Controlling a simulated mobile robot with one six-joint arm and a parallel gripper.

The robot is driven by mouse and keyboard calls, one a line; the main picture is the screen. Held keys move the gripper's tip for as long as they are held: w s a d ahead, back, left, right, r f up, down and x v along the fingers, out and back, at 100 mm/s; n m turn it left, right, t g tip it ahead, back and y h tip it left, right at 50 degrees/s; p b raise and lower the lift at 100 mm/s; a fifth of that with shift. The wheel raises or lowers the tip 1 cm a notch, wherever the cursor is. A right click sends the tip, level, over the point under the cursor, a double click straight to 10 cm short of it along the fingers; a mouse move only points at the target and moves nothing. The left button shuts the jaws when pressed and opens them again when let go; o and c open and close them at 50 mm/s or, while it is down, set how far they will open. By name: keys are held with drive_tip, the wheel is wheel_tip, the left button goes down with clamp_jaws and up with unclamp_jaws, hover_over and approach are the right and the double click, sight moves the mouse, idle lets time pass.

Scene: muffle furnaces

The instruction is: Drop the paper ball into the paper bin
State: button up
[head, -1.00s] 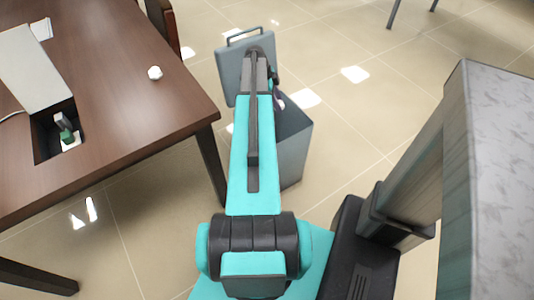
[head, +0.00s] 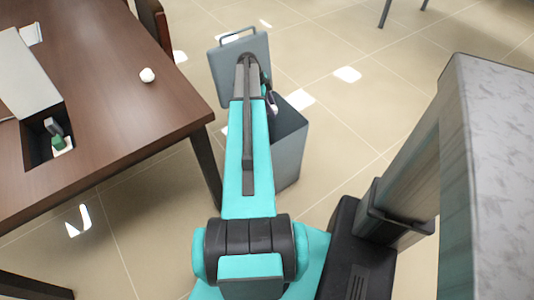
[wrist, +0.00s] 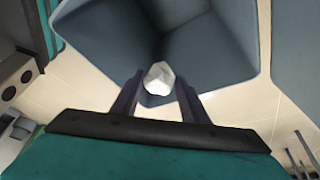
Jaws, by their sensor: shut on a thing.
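The paper bin (head: 290,152) is a grey-blue open-topped box on the floor with its lid (head: 240,68) raised. In the wrist view, the bin's hollow inside (wrist: 205,50) fills the upper middle. My gripper (wrist: 160,90) is shut on a crumpled white paper ball (wrist: 158,77), held between its two dark fingers. The ball shows against the bin's rim and inner wall; its height above the rim is hard to tell. In the head view my arm hides the held ball and most of the gripper; part of a finger shows beside the bin.
Another small white crumpled ball (head: 147,75) lies on the brown table (head: 130,110) at the left. The table also has a dark recessed box (head: 40,150) with small items. A pale marble-like countertop (head: 500,120) stands at the right. Tiled floor is open behind the bin.

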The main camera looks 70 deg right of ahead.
drive_tip(key=shift+f+b, duration=0.55)
drive_tip(key=shift+f, duration=1.2)
drive_tip(key=o, duration=1.1)
drive_tip(key=shift+c, duration=0.2)
drive_tip(key=shift+r, duration=0.15)
drive_tip(key=v, duration=1.3)
drive_tip(key=shift+w+r, duration=0.2)
drive_tip(key=shift+s+a, duration=0.1)
